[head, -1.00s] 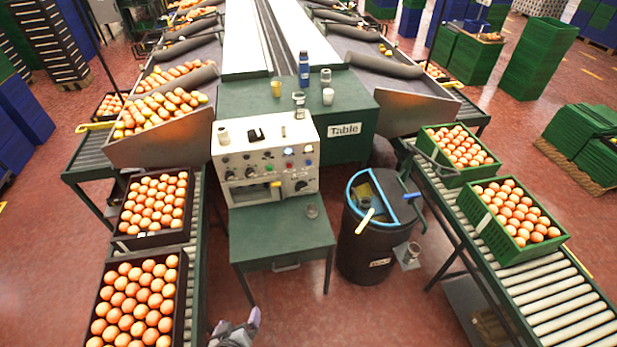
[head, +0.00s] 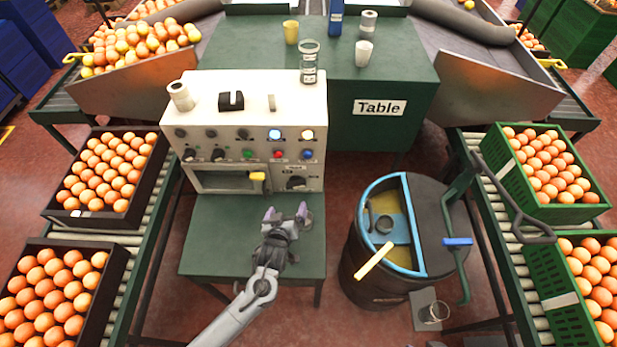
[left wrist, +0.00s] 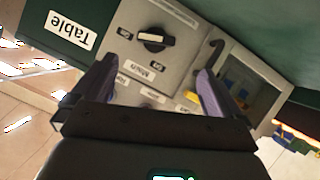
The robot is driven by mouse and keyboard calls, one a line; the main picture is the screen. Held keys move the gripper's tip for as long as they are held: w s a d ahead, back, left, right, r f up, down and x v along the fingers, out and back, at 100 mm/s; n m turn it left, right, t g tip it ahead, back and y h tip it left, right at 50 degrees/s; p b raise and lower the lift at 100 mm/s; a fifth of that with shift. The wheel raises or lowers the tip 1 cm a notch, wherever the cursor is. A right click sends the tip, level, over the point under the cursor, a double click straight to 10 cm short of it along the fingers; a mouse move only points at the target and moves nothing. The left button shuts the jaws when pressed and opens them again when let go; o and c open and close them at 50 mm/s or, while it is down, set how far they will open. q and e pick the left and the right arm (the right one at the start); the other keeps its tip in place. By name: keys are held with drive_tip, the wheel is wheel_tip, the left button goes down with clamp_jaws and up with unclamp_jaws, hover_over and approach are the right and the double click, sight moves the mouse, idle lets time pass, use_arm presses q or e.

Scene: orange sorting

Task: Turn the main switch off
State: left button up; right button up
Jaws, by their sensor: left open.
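The main switch (head: 297,183) is a black rotary knob at the lower right of the white control box (head: 262,110) front. In the left wrist view the main switch (left wrist: 154,39) shows upside down, with a pale bar lying nearly level across it and a label reading "Main" beside it. Small position labels sit around it, too small to read surely. My left gripper (head: 286,212) is open and empty, in front of the box and over the green bench. In the left wrist view its fingers (left wrist: 157,74) stand either side of the knob's line, apart from it.
A yellow-ended handle (head: 257,177) juts out left of the switch, close by. Glass jar (head: 309,62) and cups stand behind the box. A black drum (head: 385,235) stands right of the bench (head: 225,245).

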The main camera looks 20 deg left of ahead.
sight(295, 187)
use_arm(q)
drive_tip(key=shift+t, duration=0.4)
drive_tip(key=b+x, duration=0.7)
drive_tip(key=x, duration=0.6)
drive_tip(key=shift+d+f, duration=0.1)
use_arm(e)
wheel_tip(295, 187, down, 9)
drive_tip(key=s, duration=0.1)
drive_tip(key=shift+s+a, duration=0.15)
drive_tip(key=shift+s, duration=0.1)
use_arm(q)
drive_tip(key=c, duration=1)
